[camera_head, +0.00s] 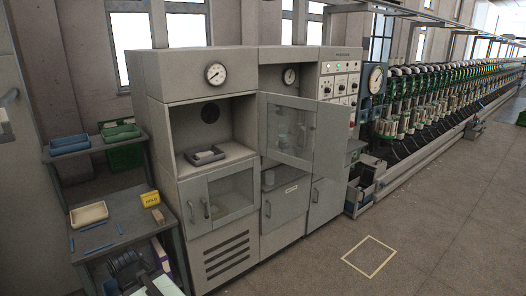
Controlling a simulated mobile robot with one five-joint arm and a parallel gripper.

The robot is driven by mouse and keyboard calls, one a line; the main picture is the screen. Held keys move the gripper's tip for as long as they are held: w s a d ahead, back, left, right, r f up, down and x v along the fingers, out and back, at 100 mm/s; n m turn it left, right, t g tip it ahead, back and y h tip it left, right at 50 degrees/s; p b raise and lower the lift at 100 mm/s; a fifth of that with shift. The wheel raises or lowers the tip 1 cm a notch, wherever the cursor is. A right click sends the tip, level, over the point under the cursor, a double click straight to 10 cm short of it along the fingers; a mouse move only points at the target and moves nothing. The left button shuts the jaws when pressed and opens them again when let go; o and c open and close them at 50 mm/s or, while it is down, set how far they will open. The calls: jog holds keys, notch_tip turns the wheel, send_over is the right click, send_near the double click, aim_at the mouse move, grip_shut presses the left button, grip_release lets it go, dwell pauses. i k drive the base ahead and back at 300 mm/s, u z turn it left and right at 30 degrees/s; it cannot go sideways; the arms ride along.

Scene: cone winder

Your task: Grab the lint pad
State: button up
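I cannot single out the lint pad with certainty. A small pale block (206,155) lies in a dark shallow tray in the open bay of the left grey cabinet, below a round gauge. A cream tray (89,214) lies on the bench at the left, with a yellow block (150,199) and a small brown block (158,216) to its right. My gripper is not clearly visible, so its hold on anything does not show.
The right cabinet's upper glass door (290,128) stands swung open. A long winding machine (440,100) runs to the right. The floor around the yellow marked square (370,257) is clear.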

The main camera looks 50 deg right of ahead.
aim_at(202, 156)
jog(key=z, duration=0.25)
jog(key=i, duration=1)
jog(key=u, duration=0.05)
